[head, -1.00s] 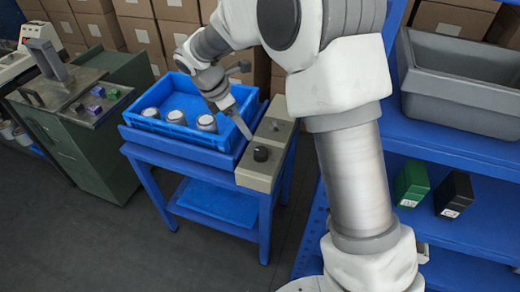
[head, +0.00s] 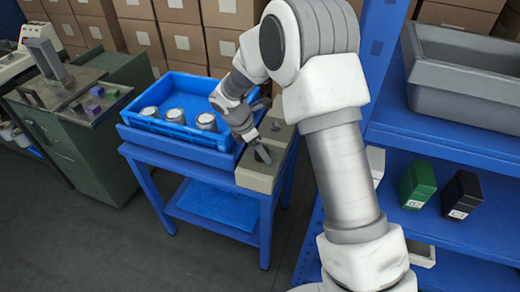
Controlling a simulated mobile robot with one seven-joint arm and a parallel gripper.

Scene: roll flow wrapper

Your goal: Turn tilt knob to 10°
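A beige control box (head: 257,180) sits on the right edge of the blue table. One dark knob (head: 276,127) shows on its far part. The near dark knob is mostly hidden behind my gripper (head: 264,157). My gripper points down at the near knob, its fingertips at or just above the box top. I cannot tell whether the fingers touch the knob or how far apart they are. The knob's angle marks are too small to read.
A blue crate (head: 185,141) with several silver cylinders stands left of the box. A green cabinet (head: 92,160) is at the left. A blue shelf (head: 440,145) at the right holds a grey bin (head: 465,85) and green and black boxes. Cartons line the back.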

